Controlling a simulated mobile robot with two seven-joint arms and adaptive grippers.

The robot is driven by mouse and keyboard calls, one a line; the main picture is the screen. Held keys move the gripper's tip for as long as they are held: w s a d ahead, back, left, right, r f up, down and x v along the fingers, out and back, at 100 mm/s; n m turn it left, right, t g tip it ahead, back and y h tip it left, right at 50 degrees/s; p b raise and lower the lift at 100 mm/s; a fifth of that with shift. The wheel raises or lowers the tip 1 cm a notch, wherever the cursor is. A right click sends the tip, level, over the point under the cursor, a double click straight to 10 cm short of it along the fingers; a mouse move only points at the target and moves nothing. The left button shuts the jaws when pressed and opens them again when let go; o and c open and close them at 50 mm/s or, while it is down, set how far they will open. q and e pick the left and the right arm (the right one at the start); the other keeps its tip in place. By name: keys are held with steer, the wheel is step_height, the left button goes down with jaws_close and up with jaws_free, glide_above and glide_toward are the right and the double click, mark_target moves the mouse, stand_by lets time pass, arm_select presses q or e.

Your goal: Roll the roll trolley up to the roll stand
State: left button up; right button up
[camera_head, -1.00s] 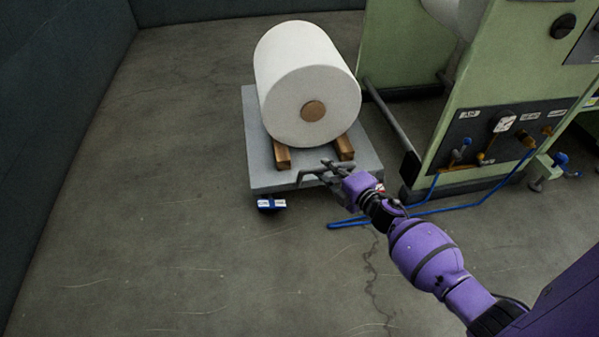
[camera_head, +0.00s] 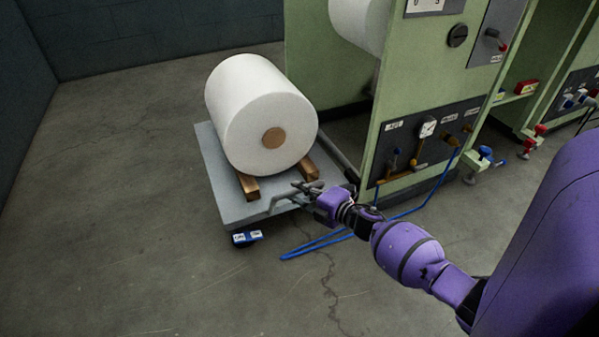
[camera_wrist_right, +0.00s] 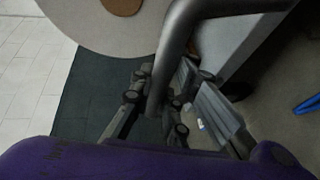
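The roll trolley (camera_head: 222,208) is a low grey platform. A large white roll (camera_head: 240,105) with a brown core lies on its two wooden blocks (camera_head: 249,187). The green roll stand (camera_head: 400,95) is just right of the trolley, with a narrow gap at the near corner; part of the trolley's far right side is hidden by the roll. My right gripper (camera_head: 308,191) is at the trolley's near edge, on its grey bar handle (camera_head: 279,203). In the right wrist view the handle (camera_wrist_right: 176,45) passes between the fingers, which look closed around it. My left gripper is out of view.
A blue hose (camera_head: 318,244) lies on the floor by the trolley's near right corner and runs to the stand. A blue-and-white item (camera_head: 246,237) shows at the trolley's near edge. Valves (camera_head: 485,155) stick out at right. Floor at left is open up to dark walls.

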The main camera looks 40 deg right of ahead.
steer(key=o, duration=0.4)
steer(key=shift+w+d, duration=0.1)
steer(key=shift+d, duration=0.05)
steer(key=shift+o, duration=0.2)
steer(key=shift+s, duration=0.25)
steer(key=v, duration=1.1)
steer(key=shift+s+r, duration=0.15)
steer(key=shift+s, duration=0.15)
